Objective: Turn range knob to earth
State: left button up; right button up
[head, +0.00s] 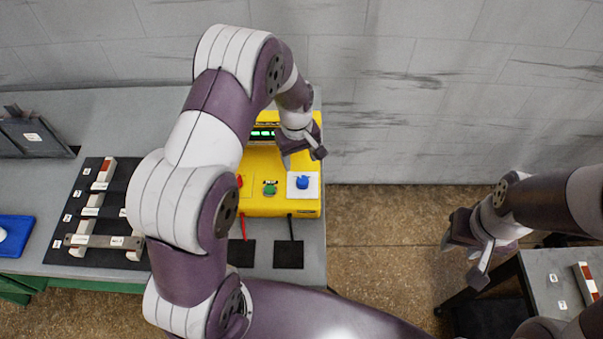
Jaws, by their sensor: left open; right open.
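A yellow instrument (257,205) with a lit green display stands on the grey bench, partly hidden behind my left arm. Its front carries a blue knob (302,183) on a white plate, a green knob (270,187) and a red part (239,181) at my arm's edge. The markings are too small to read, so I cannot tell which is the range knob or where earth is. My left gripper (303,157) is open and empty above the instrument, just behind the blue knob in the picture and apart from it. My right gripper (463,260) is open and empty over the floor at the right.
Red and black leads run from the instrument to two black pads (288,254). A black mat (70,220) with labelled bars lies at left, near a blue tray (14,235). A second table (560,285) stands at lower right. Floor lies between the tables.

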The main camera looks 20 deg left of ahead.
aim_at(302, 179)
pick_arm(q)
jog(key=f, duration=0.3)
jog(key=f+p, duration=0.1)
jog(key=f, duration=0.2)
jog(key=f+p, duration=0.1)
jog(key=f, duration=0.2)
jog(key=shift+w+d, duration=0.15)
jog(key=shift+w, duration=0.25)
jog(key=shift+s+f, duration=0.1)
jog(key=shift+f, duration=0.25)
jog(key=c, duration=1)
